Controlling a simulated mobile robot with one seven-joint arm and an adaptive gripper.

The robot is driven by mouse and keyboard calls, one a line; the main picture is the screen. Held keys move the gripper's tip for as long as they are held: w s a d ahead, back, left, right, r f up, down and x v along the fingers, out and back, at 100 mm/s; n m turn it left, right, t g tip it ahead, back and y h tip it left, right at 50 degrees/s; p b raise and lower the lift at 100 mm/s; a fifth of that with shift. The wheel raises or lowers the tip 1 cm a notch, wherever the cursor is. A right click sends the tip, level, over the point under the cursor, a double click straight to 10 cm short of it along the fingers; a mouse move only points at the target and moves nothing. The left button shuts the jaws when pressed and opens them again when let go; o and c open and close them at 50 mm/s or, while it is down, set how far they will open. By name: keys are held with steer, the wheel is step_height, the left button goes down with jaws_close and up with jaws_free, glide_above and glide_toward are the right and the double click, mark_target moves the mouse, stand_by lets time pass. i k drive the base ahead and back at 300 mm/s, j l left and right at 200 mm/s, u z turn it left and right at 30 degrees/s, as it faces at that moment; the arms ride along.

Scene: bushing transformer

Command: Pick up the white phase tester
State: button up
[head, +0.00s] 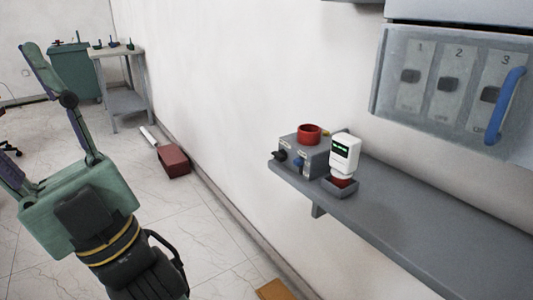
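The white phase tester (345,152) stands upright on the grey wall shelf, its dark screen with green marks facing left of the camera. Its lower end sits in a small grey holder (340,190) with a red inside. My gripper (38,130) is at the left of the head view, far from the tester and apart from the shelf. Its green fingers are spread wide with nothing between them. One finger runs out of the picture at the left edge, so its tip is hidden.
A grey box with a red ring (309,134) and knobs stands just left of the tester. The shelf (430,225) is clear to the right. A panel with numbered switches and a blue handle (506,105) hangs above. A red box (173,161) lies on the floor.

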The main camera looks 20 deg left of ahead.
mark_target(345, 149)
steer(key=u, duration=0.25)
steer(key=z, duration=0.45)
steer(key=j+z, duration=0.15)
steer(key=z, duration=0.3)
steer(key=j+z, duration=0.1)
steer(key=z, duration=0.35)
steer(key=k+j+z, duration=0.1)
steer(key=j+z, duration=0.2)
steer(key=k+j+z, duration=0.15)
steer(key=j+z, duration=0.15)
steer(key=k+j+z, duration=0.15)
steer(key=j+z, duration=0.15)
steer(key=k+j, duration=0.25)
steer(key=k+j+z, duration=0.1)
steer(key=k+j, duration=0.15)
steer(key=j, duration=0.2)
